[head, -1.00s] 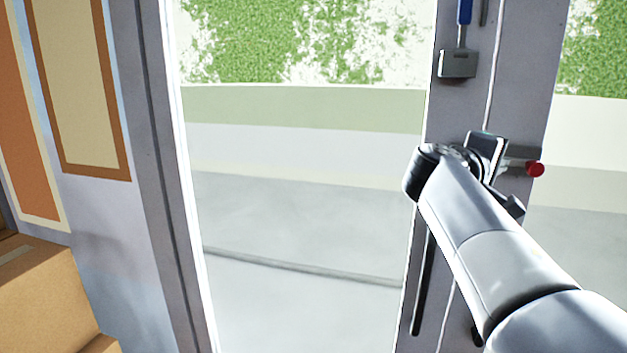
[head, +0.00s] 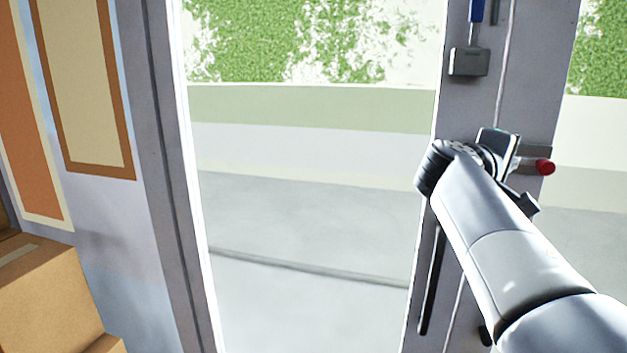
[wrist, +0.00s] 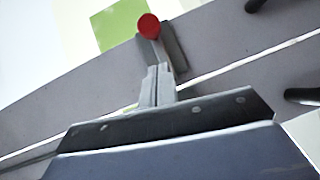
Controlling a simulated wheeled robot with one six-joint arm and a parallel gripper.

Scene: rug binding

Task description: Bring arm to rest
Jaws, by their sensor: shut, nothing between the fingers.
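My gripper (wrist: 157,85) shows in the wrist view with its two fingers together and nothing between them. Beyond the fingertips is a red knob (wrist: 149,25) on a short grey bar, apart from them as far as I can tell. In the head view my arm reaches up from the lower right to the grey door post. The red knob (head: 545,167) sticks out just right of my wrist there. My fingers are hidden behind the wrist in the head view.
A tall bright doorway or glass pane (head: 310,240) fills the middle, with pale ground and greenery beyond. A grey padlock-like block (head: 469,61) hangs on the post above my wrist. Cardboard boxes (head: 45,300) stand at lower left, below framed panels (head: 85,80).

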